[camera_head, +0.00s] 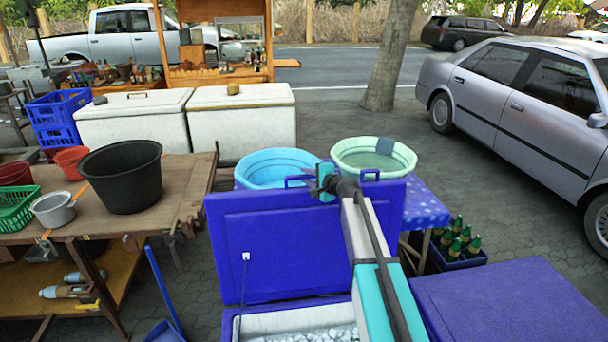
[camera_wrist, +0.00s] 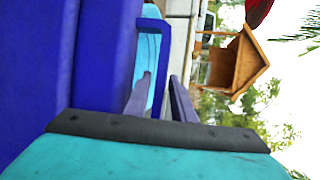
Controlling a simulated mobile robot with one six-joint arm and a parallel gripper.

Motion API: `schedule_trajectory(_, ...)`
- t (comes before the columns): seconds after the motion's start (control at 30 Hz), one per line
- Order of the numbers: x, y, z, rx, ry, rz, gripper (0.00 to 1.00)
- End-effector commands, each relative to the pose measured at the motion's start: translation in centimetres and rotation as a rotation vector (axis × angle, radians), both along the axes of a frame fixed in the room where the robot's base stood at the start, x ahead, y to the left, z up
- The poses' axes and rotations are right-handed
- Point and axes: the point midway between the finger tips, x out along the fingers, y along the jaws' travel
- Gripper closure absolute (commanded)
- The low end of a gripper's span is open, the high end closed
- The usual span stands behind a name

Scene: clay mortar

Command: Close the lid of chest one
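An open blue chest stands at the front centre in the head view, with white ice (camera_head: 310,333) inside. Its blue lid (camera_head: 285,245) stands upright at the back of the chest, with a handle loop at the left and another at the right of its top edge. No label shows which chest is number one. My gripper (camera_head: 312,181) is at the lid's top edge, close to the left handle. In the wrist view, the fingers (camera_wrist: 160,98) are apart with a gap between them, and blue lid (camera_wrist: 95,55) fills the left side. Contact with the lid cannot be told.
A closed blue chest (camera_head: 510,305) stands at the right. Behind the lid are a light-blue basin (camera_head: 270,168) and a pale green basin (camera_head: 374,157) on a table. A wooden table with a black tub (camera_head: 122,177) is at the left. Green bottles (camera_head: 458,240) stand right of the lid.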

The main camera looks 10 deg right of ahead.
Motion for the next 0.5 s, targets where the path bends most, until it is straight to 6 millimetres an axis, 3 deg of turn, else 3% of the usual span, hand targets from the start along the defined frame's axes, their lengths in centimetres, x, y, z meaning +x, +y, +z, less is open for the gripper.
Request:
schedule_trajectory(0.2,1.8,0.7,-0.5,0.000,0.000,0.001,0.77)
schedule_trajectory(0.5,2.5,1.0,-0.8,0.000,0.000,-0.001,0.77)
